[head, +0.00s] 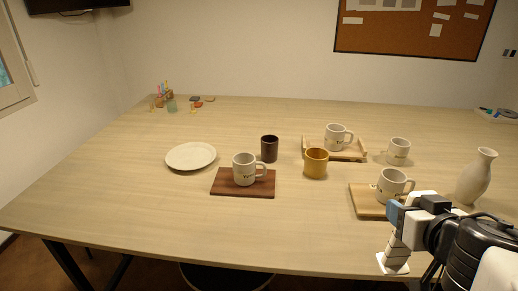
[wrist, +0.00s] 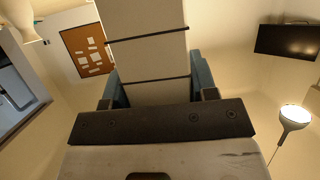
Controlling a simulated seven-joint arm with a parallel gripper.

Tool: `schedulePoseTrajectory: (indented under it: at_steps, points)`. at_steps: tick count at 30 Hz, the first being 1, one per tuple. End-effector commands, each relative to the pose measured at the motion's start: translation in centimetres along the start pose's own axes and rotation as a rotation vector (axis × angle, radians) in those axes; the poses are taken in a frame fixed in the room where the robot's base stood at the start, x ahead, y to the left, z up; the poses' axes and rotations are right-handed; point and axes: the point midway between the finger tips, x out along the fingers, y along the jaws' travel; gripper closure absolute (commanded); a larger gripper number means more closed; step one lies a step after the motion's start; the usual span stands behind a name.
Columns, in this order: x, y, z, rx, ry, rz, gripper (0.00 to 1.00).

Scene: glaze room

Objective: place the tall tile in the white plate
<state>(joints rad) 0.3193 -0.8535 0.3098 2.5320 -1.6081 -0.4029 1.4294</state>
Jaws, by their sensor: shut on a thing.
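The white plate (head: 190,156) lies on the left part of the table and is empty. The tall tile (head: 397,248) is white with thin dark bands and a wider white foot at its lower end. My gripper (head: 396,216) is at the lower right of the head view, shut on the tile. The tile hangs down from it near the table's front edge, far to the right of the plate. In the wrist view the tile (wrist: 147,58) sits between the blue fingers of my gripper (wrist: 150,88). Its upper end is partly hidden by the gripper in the head view.
Between tile and plate, a white mug (head: 244,170) stands on a dark board (head: 225,184). Brown (head: 270,149) and ochre (head: 316,164) cups stand near it. Another mug (head: 391,185) on a light board (head: 362,201) and a vase (head: 475,178) are close to my gripper. The table's left front is clear.

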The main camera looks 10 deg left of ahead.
Motion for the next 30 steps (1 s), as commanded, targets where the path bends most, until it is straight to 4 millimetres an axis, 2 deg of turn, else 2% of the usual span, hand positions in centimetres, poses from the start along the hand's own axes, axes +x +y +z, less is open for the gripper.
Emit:
schedulePoseTrajectory:
  at_steps: [8,14,30]
  points:
    - [2.3,-1.1,-2.6,-0.037,-0.005,-0.079,0.93]
    - [4.8,-2.5,-5.2,-0.075,-0.010,-0.164,0.93]
    - [12.1,-7.6,-11.2,-0.181,-0.018,-0.393,0.93]
